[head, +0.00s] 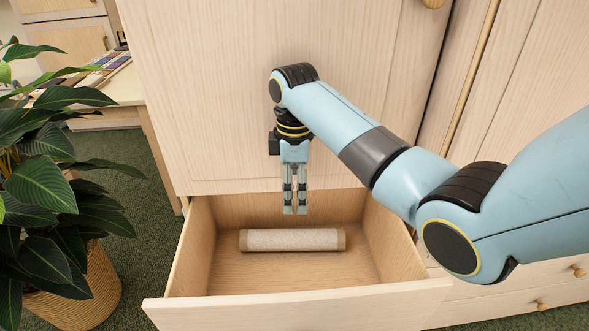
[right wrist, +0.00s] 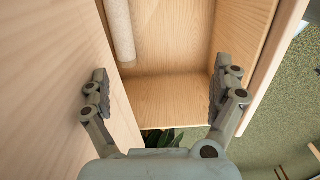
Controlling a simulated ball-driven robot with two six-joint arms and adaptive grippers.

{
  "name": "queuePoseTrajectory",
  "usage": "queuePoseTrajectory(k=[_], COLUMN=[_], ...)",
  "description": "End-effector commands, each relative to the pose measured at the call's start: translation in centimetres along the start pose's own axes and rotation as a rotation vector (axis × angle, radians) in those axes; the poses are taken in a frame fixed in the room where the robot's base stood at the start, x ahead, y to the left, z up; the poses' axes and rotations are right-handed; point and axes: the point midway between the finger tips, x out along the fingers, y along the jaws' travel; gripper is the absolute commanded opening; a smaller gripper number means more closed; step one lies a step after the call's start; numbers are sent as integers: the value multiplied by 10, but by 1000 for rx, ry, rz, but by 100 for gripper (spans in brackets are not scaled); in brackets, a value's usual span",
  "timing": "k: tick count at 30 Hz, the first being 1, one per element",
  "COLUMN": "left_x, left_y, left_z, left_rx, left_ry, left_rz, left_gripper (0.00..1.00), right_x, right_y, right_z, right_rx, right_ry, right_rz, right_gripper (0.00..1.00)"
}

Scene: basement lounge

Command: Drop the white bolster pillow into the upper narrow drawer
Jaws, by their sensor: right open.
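The white bolster pillow (head: 292,240) is a short pale roll with tan ends. It lies on its side on the floor of the pulled-out drawer (head: 300,310), near the middle. In the right wrist view the pillow (right wrist: 120,28) shows at the top, between the fingers but farther off. My right gripper (head: 295,212) points down over the back part of the drawer, above and behind the pillow and apart from it. Its fingers (right wrist: 165,100) are spread and empty in the right wrist view. My left gripper is in neither view.
The wooden cabinet front (head: 270,90) rises directly behind my right gripper. A potted leafy plant (head: 50,200) stands left of the drawer. Closed drawers with round knobs (head: 541,306) are at the lower right. Green carpet (head: 140,215) shows between plant and drawer.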

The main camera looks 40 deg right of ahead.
Motion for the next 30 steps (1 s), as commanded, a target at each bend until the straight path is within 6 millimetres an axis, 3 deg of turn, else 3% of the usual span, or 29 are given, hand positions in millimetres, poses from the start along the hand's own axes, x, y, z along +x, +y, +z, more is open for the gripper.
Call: queuePoseTrajectory(k=[3, 9, 30], left_x=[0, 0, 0], left_y=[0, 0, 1], left_z=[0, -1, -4], left_rx=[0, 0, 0], left_ry=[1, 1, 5], left_rz=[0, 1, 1], left_gripper=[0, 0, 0], right_x=[-25, -50, -53], right_y=[1, 1, 0], right_z=[0, 0, 0], right_rx=[0, 1, 1], right_ry=[1, 0, -1], right_rz=[4, 1, 0], right_gripper=[96, 96, 96])
